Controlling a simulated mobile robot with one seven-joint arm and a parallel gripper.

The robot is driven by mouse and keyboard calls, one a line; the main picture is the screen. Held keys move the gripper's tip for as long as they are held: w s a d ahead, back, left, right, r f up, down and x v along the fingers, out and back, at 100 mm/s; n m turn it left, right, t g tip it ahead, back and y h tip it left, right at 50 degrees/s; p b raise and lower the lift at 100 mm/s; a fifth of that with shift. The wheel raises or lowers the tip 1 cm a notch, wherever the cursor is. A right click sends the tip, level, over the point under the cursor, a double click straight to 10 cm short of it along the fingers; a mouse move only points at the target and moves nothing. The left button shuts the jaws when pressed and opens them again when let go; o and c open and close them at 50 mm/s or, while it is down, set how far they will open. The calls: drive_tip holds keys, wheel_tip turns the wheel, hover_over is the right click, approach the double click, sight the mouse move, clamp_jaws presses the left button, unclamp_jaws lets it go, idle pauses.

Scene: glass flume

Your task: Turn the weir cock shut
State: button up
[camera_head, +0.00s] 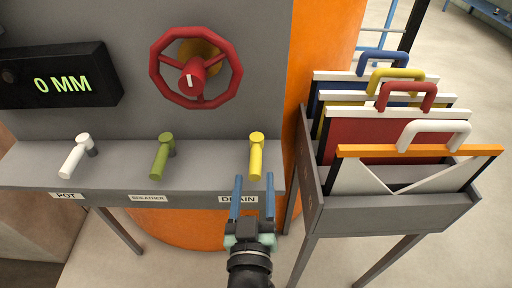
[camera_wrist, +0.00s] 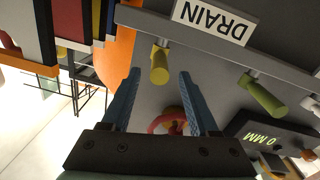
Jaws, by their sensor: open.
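A grey shelf carries three cocks, and none shows a weir label. The yellow cock (camera_head: 256,155) is above the DRAIN label (camera_head: 238,199), its handle pointing toward me. The green cock (camera_head: 162,156) is above the BREATHER label (camera_head: 148,198). The white cock (camera_head: 76,156) is above the POT label (camera_head: 67,196). My gripper (camera_head: 254,190) is open and empty, its fingers pointing at the yellow cock. In the wrist view the yellow cock (camera_wrist: 160,64) shows between and just beyond the fingertips (camera_wrist: 160,76). Contact cannot be told.
A red handwheel (camera_head: 195,68) is on the panel above the shelf, beside a display (camera_head: 62,78) reading 0 MM. A grey rack (camera_head: 400,213) of plates with coloured handles stands close on the right. An orange drum (camera_head: 180,226) is behind the shelf.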

sight(256, 151)
drive_tip(key=w, duration=0.9)
drive_tip(key=shift+d, duration=0.2)
clamp_jaws()
idle(1.1)
